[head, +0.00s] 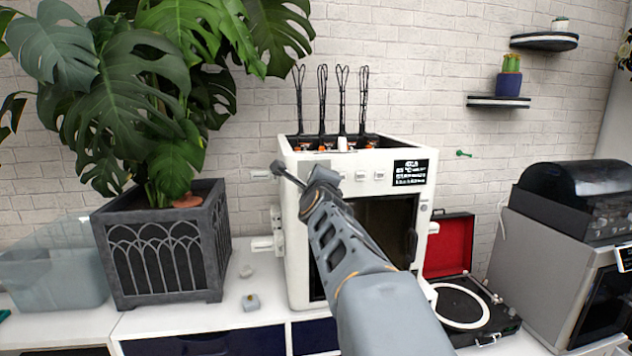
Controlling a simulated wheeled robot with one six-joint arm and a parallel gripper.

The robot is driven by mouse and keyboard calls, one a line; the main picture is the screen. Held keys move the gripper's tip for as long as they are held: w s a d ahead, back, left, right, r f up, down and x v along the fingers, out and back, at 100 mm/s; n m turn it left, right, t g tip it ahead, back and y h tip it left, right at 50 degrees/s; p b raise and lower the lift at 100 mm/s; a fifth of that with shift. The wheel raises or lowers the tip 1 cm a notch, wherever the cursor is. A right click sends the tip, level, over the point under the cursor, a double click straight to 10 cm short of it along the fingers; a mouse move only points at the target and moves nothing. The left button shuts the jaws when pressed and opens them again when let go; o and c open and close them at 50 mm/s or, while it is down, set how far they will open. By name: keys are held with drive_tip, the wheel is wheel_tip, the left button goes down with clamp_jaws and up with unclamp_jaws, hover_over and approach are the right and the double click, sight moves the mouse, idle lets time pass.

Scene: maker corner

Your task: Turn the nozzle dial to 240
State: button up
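A white 3D printer (428,232) stands on the white counter. Small white knobs (379,175) sit along its upper front strip, left of a black display (410,172) with white text. The text is too small to read, and I cannot tell which knob is the nozzle dial or what it is set to. My arm reaches up from the lower right, and my gripper (290,173) is at the printer's upper left front, over a grey panel. It hides part of the strip. I cannot tell whether its fingers are apart or touch anything.
A large plant in a dark grey planter (165,250) stands close on the left, beside a clear bin (50,265). A record player (468,305) with a red-lined lid and a grey appliance (545,260) are right.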

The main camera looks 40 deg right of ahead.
idle(0.4)
drive_tip(key=o, duration=0.9)
